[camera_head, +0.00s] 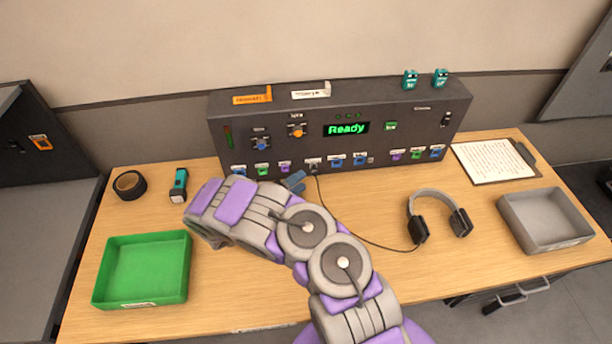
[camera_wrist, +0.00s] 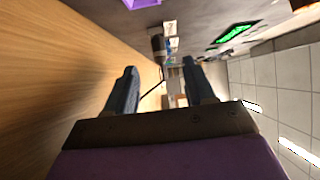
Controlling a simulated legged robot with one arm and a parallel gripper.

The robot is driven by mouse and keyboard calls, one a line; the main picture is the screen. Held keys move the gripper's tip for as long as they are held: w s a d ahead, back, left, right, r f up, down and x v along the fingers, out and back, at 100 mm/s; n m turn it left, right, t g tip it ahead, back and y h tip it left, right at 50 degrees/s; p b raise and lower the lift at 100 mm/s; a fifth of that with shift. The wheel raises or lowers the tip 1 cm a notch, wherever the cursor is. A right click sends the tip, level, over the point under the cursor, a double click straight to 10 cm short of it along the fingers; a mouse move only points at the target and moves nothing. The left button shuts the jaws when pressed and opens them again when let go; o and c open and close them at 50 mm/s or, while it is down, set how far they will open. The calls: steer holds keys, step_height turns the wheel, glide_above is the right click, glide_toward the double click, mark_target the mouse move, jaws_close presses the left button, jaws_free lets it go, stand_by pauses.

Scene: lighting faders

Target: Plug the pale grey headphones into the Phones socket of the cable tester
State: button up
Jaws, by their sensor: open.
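The pale grey headphones (camera_head: 437,208), with black ear cups, lie on the right part of the table. Their thin black cable runs left to a dark plug (camera_head: 314,169) at the lower front of the dark cable tester (camera_head: 400,105). The plug also shows in the wrist view (camera_wrist: 158,46), at the tester's face with the cable hanging from it. It appears seated in a socket; the socket's label is not readable. My gripper (camera_head: 294,183) is close to the tester, just left of the plug. In the wrist view my gripper (camera_wrist: 160,72) is open and empty, the plug beyond its fingertips.
The tester's screen (camera_head: 346,129) reads Ready. A green tray (camera_head: 101,272), black tape roll (camera_head: 129,185) and teal flashlight (camera_head: 179,186) are on the left. A grey tray (camera_head: 548,243) and clipboard (camera_head: 495,161) are on the right. The cable crosses the table right of my arm.

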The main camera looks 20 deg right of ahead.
steer(key=p+v, duration=0.2)
steer(key=v, duration=1)
steer(key=shift+s+a, duration=0.15)
steer(key=shift+a, duration=0.25)
steer(key=s+d+r+m+g, duration=0.3)
steer(key=d+r+m+g, duration=0.3)
steer(key=d+r+m, duration=0.55)
steer(key=s+d+r+m+g+y, duration=0.3)
steer(key=s+r+m+g+y, duration=0.15)
steer(key=s+r+m, duration=0.65)
steer(key=s+a+r+m+y, duration=0.1)
steer(key=s+r+m+y, duration=0.3)
steer(key=s+m+y, duration=0.5)
steer(key=s+a+r+m+t+y, duration=0.1)
steer(key=s+a+m+t+y, duration=0.2)
steer(key=s+a+m, duration=0.5)
steer(key=s+a, duration=0.3)
steer(key=s, duration=0.2)
steer(key=shift+s+a+r+y, duration=0.3)
steer(key=shift+s+r+y, duration=0.05)
steer(key=shift+r, duration=0.05)
